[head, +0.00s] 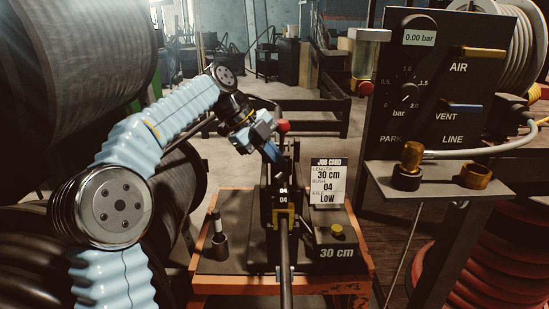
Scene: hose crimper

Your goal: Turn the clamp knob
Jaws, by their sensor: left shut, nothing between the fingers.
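My left arm comes in from the left, and my left gripper (273,152) is above the dark crimper (284,195) on the orange-edged cart. Its fingers are shut and empty, pointing down. A red ball knob (283,126) shows just right of the gripper, close beside it in the picture; whether they touch I cannot tell. A yellow knob (337,231) sits on the block marked 30 cm (338,252), apart from the gripper. Which knob is the clamp knob is not labelled. A hose or rod (285,265) runs from the crimper toward me. My right gripper is out of view.
A job card (328,183) stands behind the block, reading 30 cm, 04, LOW. An air panel (440,90) with a dial and 0.00 bar display stands right. A small post tool (219,240) stands on the cart's left. Large black hose reels (80,60) crowd the left.

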